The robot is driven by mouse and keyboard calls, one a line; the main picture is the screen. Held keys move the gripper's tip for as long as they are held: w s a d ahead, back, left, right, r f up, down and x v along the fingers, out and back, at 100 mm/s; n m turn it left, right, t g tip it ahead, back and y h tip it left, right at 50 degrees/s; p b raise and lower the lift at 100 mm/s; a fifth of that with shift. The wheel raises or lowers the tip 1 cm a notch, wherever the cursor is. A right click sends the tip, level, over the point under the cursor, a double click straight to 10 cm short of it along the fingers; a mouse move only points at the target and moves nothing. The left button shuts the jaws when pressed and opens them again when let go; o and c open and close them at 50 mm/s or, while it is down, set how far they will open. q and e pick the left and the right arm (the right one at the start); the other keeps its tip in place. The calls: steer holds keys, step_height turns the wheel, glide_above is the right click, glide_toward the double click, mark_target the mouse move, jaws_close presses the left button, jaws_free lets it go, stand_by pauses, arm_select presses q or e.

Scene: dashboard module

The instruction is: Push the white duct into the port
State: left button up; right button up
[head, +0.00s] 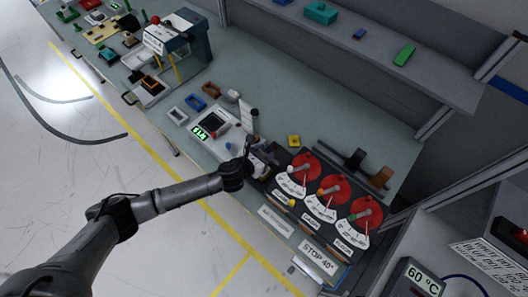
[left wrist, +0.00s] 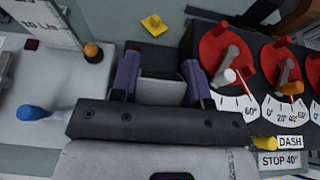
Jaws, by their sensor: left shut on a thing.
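My left gripper (head: 258,160) is at the table's front edge, between the white module with a green display and the red dials. In the left wrist view, its purple fingers (left wrist: 160,78) are shut on a pale grey-white block, which looks like the white duct (left wrist: 162,90). The duct sits between the fingers, its lower part hidden by the dark gripper body. In the head view the gripper mostly hides it. I cannot make out the port, nor tell whether the duct touches it. My right gripper is in neither view.
Red dials (head: 332,188) with white scales stand close on the right. The white module (head: 212,128) is on the left, with an orange-topped knob (left wrist: 92,51) near the fingers. A yellow block (head: 293,141) lies behind. The tabletop behind it is mostly clear.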

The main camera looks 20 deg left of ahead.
arm_select(q)
steer(key=shift+f+b, duration=0.4)
steer(key=shift+f, duration=0.35)
steer(key=o, duration=1.1)
steer(key=shift+o, duration=0.7)
steer(key=v, duration=1.4)
steer(key=shift+w, duration=0.1)
